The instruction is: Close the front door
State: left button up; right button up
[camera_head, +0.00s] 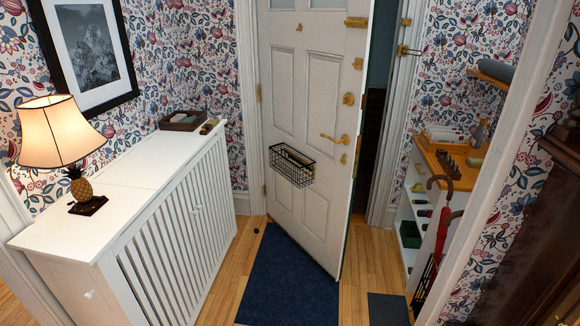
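The white panelled front door (305,115) stands ajar in the middle of the head view. It is hinged on its left side and swung inward, with a dark gap between its right edge and the frame. A brass lever handle (336,139) and other brass fittings sit near its right edge. A black wire mail basket (291,165) hangs on its inner face with something in it. The white door frame (396,110) with a brass catch shows at the right. Neither of my grippers is in view.
A dark blue mat (288,280) lies on the wood floor below the door. A white radiator cover (165,215) with a lit pineapple lamp (62,150) stands left. At right are a shelf unit (430,170), umbrellas (443,215) in a stand and a white post (490,180).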

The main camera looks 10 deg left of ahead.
aim_at(306, 74)
jog(key=i+l, duration=0.1)
jog(key=i, duration=0.75)
jog(key=i+l, duration=0.15)
jog(key=i, duration=0.7)
jog(key=i+l, duration=0.1)
jog(key=i, duration=0.75)
